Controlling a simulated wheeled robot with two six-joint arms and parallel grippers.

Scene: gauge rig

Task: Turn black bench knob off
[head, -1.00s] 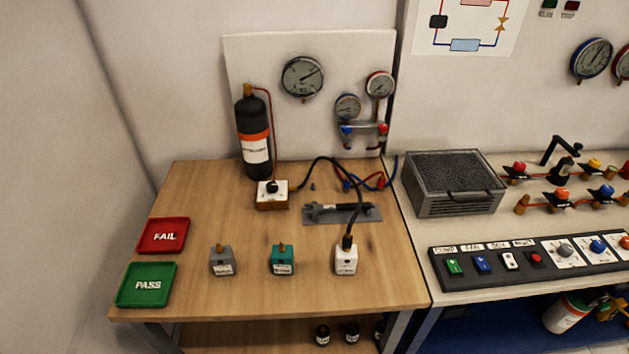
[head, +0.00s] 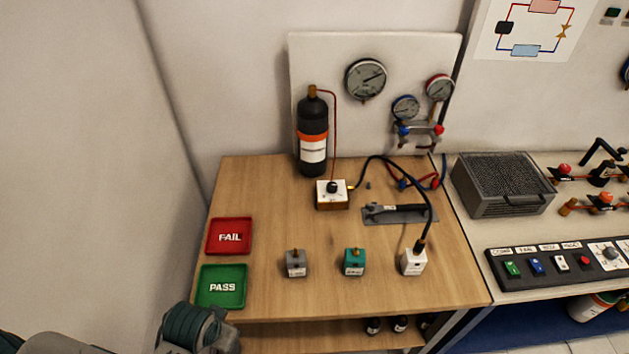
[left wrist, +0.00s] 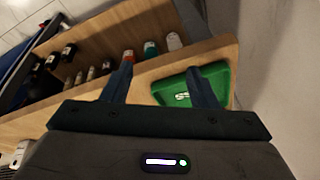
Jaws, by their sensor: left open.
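The black bench knob (head: 332,187) sits on top of a white-faced box with wooden sides (head: 332,204), towards the back of the wooden bench. I cannot tell which way the knob points. My left arm enters the head view at the bottom left, but its fingertips are outside that view. In the left wrist view my left gripper (left wrist: 160,88) is open and empty, with the green PASS tray (left wrist: 167,93) beyond its fingers. The knob does not show in the left wrist view. My right gripper is in neither view.
A black cylinder (head: 313,140) stands behind the box. A red FAIL tray (head: 229,237), a grey block (head: 295,264), a teal block (head: 355,262) and a white block (head: 413,262) with a black hose lie nearer the front. Open wood lies between box and blocks.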

